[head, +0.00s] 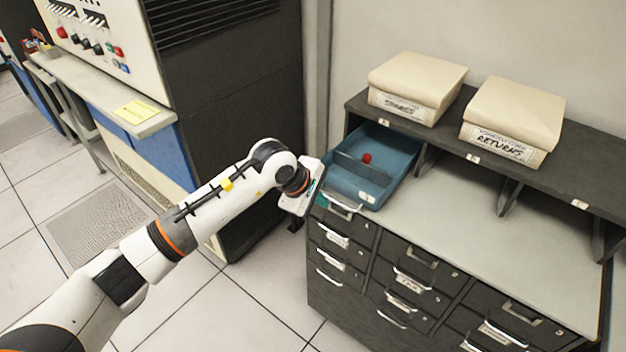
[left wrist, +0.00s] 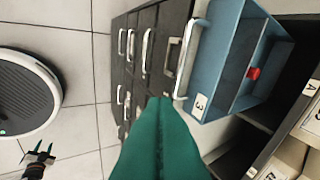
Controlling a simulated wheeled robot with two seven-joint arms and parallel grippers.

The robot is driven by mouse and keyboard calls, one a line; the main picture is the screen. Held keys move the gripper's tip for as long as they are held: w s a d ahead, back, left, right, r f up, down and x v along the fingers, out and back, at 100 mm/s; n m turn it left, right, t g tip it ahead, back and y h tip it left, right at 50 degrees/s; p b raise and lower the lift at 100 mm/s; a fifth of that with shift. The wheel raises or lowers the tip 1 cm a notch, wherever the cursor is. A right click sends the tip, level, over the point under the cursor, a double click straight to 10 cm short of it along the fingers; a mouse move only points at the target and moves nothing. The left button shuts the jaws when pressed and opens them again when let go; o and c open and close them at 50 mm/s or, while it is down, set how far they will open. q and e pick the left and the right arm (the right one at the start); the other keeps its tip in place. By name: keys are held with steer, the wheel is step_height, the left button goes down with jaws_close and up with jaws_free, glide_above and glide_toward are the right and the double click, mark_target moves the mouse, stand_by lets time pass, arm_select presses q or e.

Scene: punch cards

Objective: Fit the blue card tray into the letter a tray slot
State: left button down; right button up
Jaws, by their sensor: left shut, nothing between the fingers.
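The blue card tray (head: 362,185) sits partly in the left-hand slot of the shelf (head: 440,140), its front sticking out over the cabinet top. It has a divider, a front handle (head: 343,207) and a red item (head: 367,158) inside. In the left wrist view the tray (left wrist: 215,70) bears a label with a 3, and a letter A label (left wrist: 310,88) marks the slot edge. My left gripper (left wrist: 160,103) is shut and empty, its green fingers close to the tray handle (left wrist: 188,60). My right gripper (left wrist: 38,152) is open, low and away from the tray.
Two cream boxes (head: 415,75) (head: 515,108) stand on the shelf top, the right one marked RETURNS. The cabinet (head: 400,285) below has several drawers with handles. The counter right of the tray is clear. A dark machine cabinet (head: 235,100) stands to the left.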

arm_select(q)
steer(key=w+d+f+m+t+y+b, duration=0.1)
steer(key=w+d+f+b, duration=0.1)
steer(key=w+f+b, duration=0.3)
steer(key=f+b, duration=0.2)
steer(key=b, duration=0.1)
steer(key=shift+w+b, duration=0.3)
steer(key=shift+w, duration=0.1)
stand_by(0.3)
steer(key=shift+r, duration=0.1)
stand_by(0.3)
